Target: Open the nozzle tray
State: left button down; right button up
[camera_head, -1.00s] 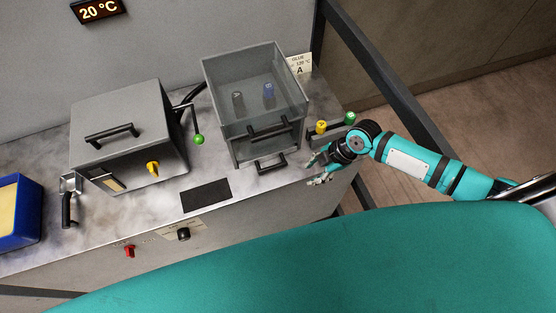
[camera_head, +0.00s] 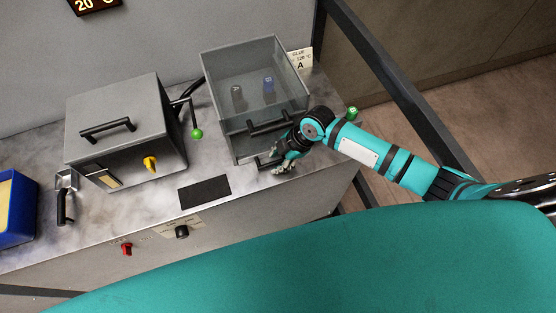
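The grey cabinet (camera_head: 234,93) with a clear see-through top stands on the steel bench. Two dark handles are on its front. The upper handle (camera_head: 262,128) is on the clear cover. The lower handle (camera_head: 266,163) sits low on the front, at what seems to be the tray; the tray front is partly hidden by my gripper. My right gripper (camera_head: 279,163) is at the right end of the lower handle, fingers apart; I cannot tell whether it touches it. Two small nozzles, one dark and one blue (camera_head: 268,83), show inside the cabinet. My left gripper is not in view.
A grey box (camera_head: 112,105) with a dark handle and yellow knob stands to the left. A green-tipped lever (camera_head: 196,133) rises between it and the cabinet. A dark mat (camera_head: 205,190) lies in front. A green knob (camera_head: 352,113) is right of my wrist.

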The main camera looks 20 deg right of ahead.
jog(key=shift+f, duration=0.1)
jog(key=shift+c, duration=0.2)
grip_shut()
